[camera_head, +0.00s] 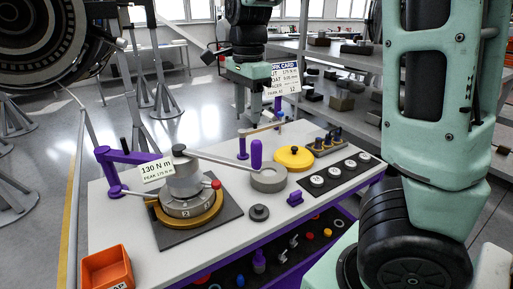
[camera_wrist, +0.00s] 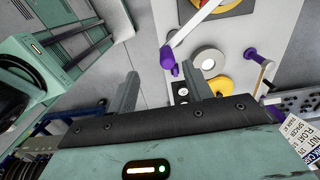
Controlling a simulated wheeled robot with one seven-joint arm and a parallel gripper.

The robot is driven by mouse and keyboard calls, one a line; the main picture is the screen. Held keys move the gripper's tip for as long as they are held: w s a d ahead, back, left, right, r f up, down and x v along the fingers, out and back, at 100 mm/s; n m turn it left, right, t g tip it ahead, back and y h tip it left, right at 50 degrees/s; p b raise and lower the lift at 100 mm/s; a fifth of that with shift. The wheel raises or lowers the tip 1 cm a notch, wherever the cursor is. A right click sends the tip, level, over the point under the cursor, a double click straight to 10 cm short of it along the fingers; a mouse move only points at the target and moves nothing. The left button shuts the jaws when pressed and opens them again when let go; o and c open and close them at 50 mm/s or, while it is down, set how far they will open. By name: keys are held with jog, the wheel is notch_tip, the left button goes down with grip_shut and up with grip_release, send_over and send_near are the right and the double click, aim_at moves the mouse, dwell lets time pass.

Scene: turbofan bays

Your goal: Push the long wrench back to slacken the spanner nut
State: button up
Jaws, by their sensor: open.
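The long wrench (camera_head: 220,160) is a grey bar reaching right from the top of the spanner nut fixture (camera_head: 188,195) to an upright purple handle (camera_head: 256,154). The nut itself is hard to make out under the wrench head. A sign by the fixture reads 130 N m. My gripper (camera_head: 241,118) is open and empty, above the far side of the bench, apart from the wrench. In the wrist view its two fingers (camera_wrist: 158,92) stand wide apart. The wrench bar (camera_wrist: 195,22) and purple handle (camera_wrist: 168,58) show beyond the fingertips.
The white bench (camera_head: 120,225) holds a grey ring (camera_head: 269,179), a yellow disc (camera_head: 294,158), a small dark knob (camera_head: 259,213) and a dark strip of round weights (camera_head: 340,175). A purple post (camera_head: 243,148) and a work card (camera_head: 283,78) stand behind. An orange bin (camera_head: 107,268) sits front left.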

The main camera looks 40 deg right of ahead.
aim_at(257, 157)
jog(key=d+f, duration=0.1)
jog(key=f, duration=0.4)
jog(key=d+f+m, duration=0.1)
jog(key=f, duration=0.4)
jog(key=d+f+m+p, duration=0.1)
jog(key=f, duration=0.4)
jog(key=shift+w+d+f, duration=0.15)
jog(key=shift+w+f, duration=0.1)
jog(key=shift+f, duration=0.05)
grip_shut()
jog(key=w+d+n+b, duration=0.2)
jog(key=w+d+n, duration=0.2)
jog(key=w+d, duration=0.3)
jog(key=shift+w+d+n, duration=0.25)
jog(key=shift+d+n, duration=0.05)
jog(key=shift+d, duration=0.85)
grip_release()
